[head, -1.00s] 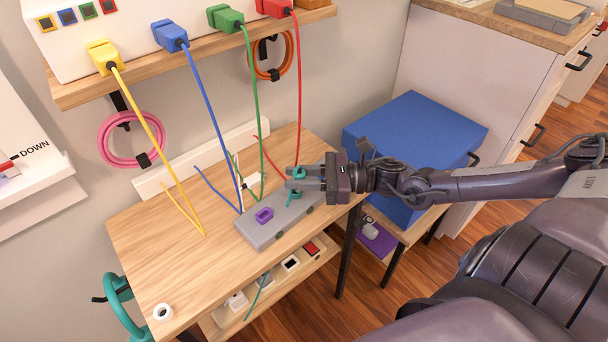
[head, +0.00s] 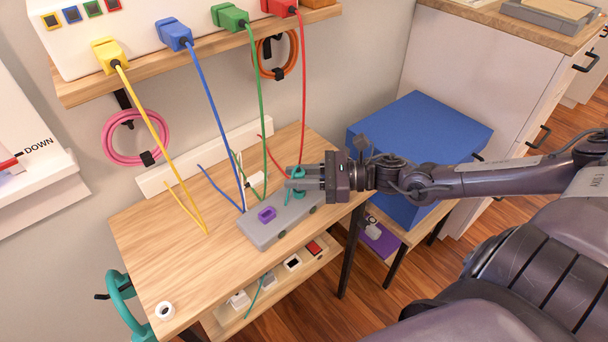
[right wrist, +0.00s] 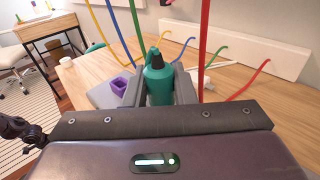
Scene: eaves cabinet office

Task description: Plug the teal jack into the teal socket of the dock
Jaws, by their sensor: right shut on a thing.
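My right gripper (head: 300,181) comes in from the right and is shut on the teal jack (head: 300,174), over the far right end of the grey dock (head: 262,236). In the right wrist view the teal jack (right wrist: 159,86) stands roughly upright between the fingers, with its dark tip up. The dock (right wrist: 103,97) lies beyond, to the left. A purple socket (head: 267,214) sits on the dock's top. More teal shows just below the fingers, but I cannot tell whether it is the socket or part of the jack. The jack's lower end is hidden. My left gripper is out of view.
Yellow, blue, green and red cables hang from plugs on the upper shelf (head: 200,57) down towards the wooden table (head: 165,240), behind the dock. A blue box (head: 420,140) stands right of the table.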

